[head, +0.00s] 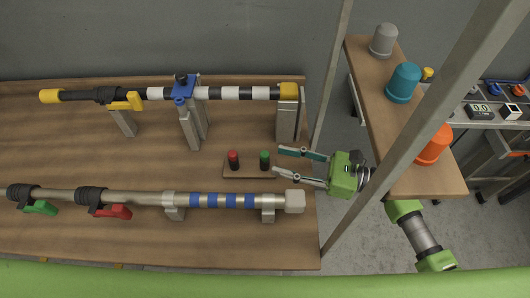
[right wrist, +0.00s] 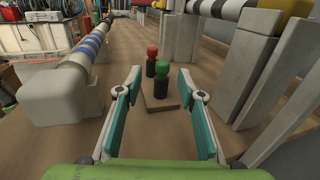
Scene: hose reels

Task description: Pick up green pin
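The green pin (head: 264,160) stands upright on a small wooden base (head: 243,171) on the table, with a dark lower body and green top. It also shows in the right wrist view (right wrist: 160,78), between and just beyond my fingertips. A red pin (head: 233,159) stands on the same base, to its left; it shows behind the green pin in the right wrist view (right wrist: 151,60). My right gripper (head: 302,167) is open and empty, its fingers pointing left toward the green pin, apart from it. My left gripper is not in view.
A black-and-white striped bar (head: 215,93) on grey posts lies behind the pins. A metal pipe with blue bands (head: 220,200) lies in front. A metal post (head: 390,150) crosses at right, near a shelf (head: 375,105) with grey, teal and orange caps.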

